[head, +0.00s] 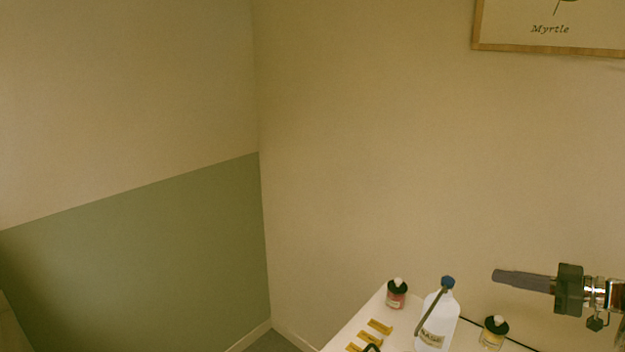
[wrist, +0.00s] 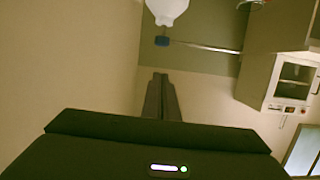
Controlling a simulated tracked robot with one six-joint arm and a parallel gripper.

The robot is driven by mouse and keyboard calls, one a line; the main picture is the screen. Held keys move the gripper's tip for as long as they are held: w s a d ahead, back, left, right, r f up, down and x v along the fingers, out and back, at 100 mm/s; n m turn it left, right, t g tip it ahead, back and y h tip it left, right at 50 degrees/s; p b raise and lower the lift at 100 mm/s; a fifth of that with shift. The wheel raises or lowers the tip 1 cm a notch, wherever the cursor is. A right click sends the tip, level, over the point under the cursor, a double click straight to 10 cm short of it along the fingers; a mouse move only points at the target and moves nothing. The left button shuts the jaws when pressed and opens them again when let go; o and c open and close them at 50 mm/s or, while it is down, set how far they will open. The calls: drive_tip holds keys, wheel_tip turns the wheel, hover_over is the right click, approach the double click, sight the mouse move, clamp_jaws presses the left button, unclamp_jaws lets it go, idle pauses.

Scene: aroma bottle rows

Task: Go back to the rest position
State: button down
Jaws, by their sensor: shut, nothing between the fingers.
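My gripper (head: 497,276) reaches in from the right edge of the head view, above the table and pointing left. Its fingers are shut together with nothing between them.
A framed Myrtle picture (head: 550,28) hangs on the wall. A cabinet with an appliance (wrist: 292,82) shows in the wrist view.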

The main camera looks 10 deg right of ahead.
drive_tip(key=s+a+f+m+g+h, duration=0.1)
drive_tip(key=s+f+m+g+h, duration=0.15)
drive_tip(key=f+m, duration=0.55)
drive_tip(key=s+a+f+m+g+h, duration=0.2)
drive_tip(key=s+a+m+g, duration=0.3)
drive_tip(key=a, duration=0.4)
drive_tip(key=s+a+r+n+h, duration=0.1)
drive_tip(key=s+a+r+h, duration=0.1)
drive_tip(key=a, duration=0.6)
drive_tip(key=s+a+r+n+t+h, duration=0.1)
drive_tip(key=s+a+r, duration=0.3)
drive_tip(key=a, duration=0.5)
drive_tip(key=s+a+r+n+t+h, duration=0.1)
drive_tip(key=s+a+r, duration=0.3)
drive_tip(key=a, duration=0.5)
drive_tip(key=shift+s+n+h, duration=0.85)
drive_tip(key=shift+s+n, duration=0.05)
drive_tip(key=shift+s, duration=0.35)
